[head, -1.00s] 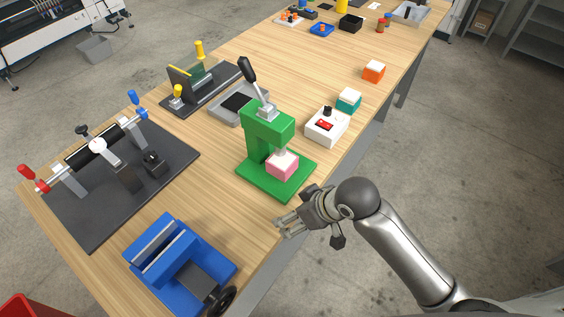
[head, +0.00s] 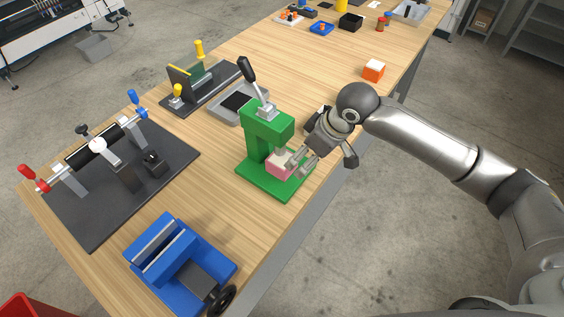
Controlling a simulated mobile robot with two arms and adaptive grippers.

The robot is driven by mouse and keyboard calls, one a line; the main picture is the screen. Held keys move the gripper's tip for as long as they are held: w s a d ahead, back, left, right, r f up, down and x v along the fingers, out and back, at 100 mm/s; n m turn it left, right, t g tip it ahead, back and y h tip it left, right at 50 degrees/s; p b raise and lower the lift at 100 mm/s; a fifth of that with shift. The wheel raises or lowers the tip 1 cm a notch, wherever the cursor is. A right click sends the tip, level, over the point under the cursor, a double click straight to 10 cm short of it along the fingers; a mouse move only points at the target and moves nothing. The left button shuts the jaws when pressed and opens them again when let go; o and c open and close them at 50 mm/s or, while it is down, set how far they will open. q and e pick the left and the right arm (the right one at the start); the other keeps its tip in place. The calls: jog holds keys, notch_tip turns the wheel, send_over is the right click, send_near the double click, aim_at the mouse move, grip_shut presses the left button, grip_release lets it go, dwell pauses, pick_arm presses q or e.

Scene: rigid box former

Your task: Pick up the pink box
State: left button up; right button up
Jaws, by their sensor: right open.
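The pink box (head: 277,167) sits on the base of the green press (head: 262,131), below the press's ram. Its top is pale and its sides are pink. My right gripper (head: 300,163) is open at the right side of the box, its fingers pointing left toward it. The fingers overlap the box's right edge in the picture; I cannot tell whether they touch it. My left gripper is not in view.
A blue vise (head: 168,252) stands at the front of the table. A black fixture (head: 110,190) is at the left. An orange box (head: 374,70) stands farther back. My right arm hides the area just right of the press.

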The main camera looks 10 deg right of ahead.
aim_at(282, 164)
jog(key=x, duration=0.3)
jog(key=shift+w+a+f, duration=0.1)
jog(key=shift+a+f, duration=0.05)
jog(key=shift+f, duration=0.15)
jog(key=shift+p+x, duration=1.1)
jog(key=shift+x, duration=1.65)
jog(key=shift+w+a, duration=0.15)
jog(key=shift+r, duration=0.1)
jog(key=c, duration=1.2)
